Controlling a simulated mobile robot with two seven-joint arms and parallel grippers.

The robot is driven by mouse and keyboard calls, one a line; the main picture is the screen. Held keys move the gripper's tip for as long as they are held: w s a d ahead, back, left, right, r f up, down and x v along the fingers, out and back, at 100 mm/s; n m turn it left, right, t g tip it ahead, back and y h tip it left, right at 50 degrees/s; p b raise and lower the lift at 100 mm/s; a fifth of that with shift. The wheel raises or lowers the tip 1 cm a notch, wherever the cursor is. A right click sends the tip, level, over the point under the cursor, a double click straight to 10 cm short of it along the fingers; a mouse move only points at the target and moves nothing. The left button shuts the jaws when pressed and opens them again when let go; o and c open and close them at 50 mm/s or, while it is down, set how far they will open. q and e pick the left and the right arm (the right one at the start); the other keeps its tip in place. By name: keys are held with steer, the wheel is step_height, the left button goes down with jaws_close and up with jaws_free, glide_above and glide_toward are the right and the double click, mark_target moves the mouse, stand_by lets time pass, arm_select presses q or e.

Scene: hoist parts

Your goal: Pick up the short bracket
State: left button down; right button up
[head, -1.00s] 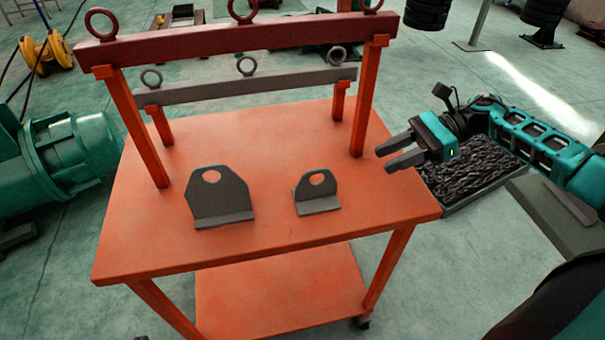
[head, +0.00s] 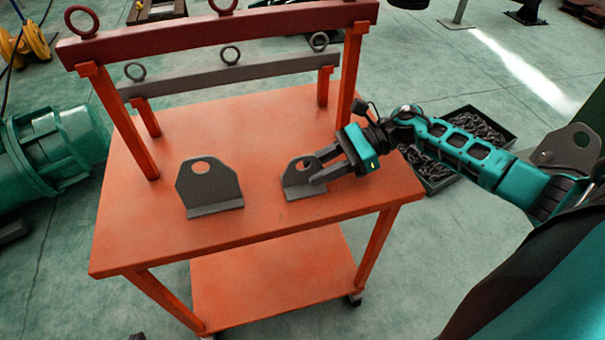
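The short bracket (head: 295,180), a small dark grey angle plate with a round hole, stands on the orange cart top (head: 250,225). My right gripper (head: 317,167) reaches in from the right at the bracket's right side. Its two fingers are apart, one in front of the bracket's upright plate and one at its upper right edge. They hide part of the plate, and I cannot tell whether they touch it. My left gripper is not in view.
A larger grey bracket (head: 209,187) stands to the left on the cart. Red (head: 215,32) and grey (head: 230,74) beams with rings span the cart's back on orange posts. A chain tray (head: 430,175) lies right on the floor. Another grey plate (head: 573,150) shows at far right.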

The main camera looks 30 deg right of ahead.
steer(key=shift+f, duration=0.1)
jaws_close()
stand_by(1.4)
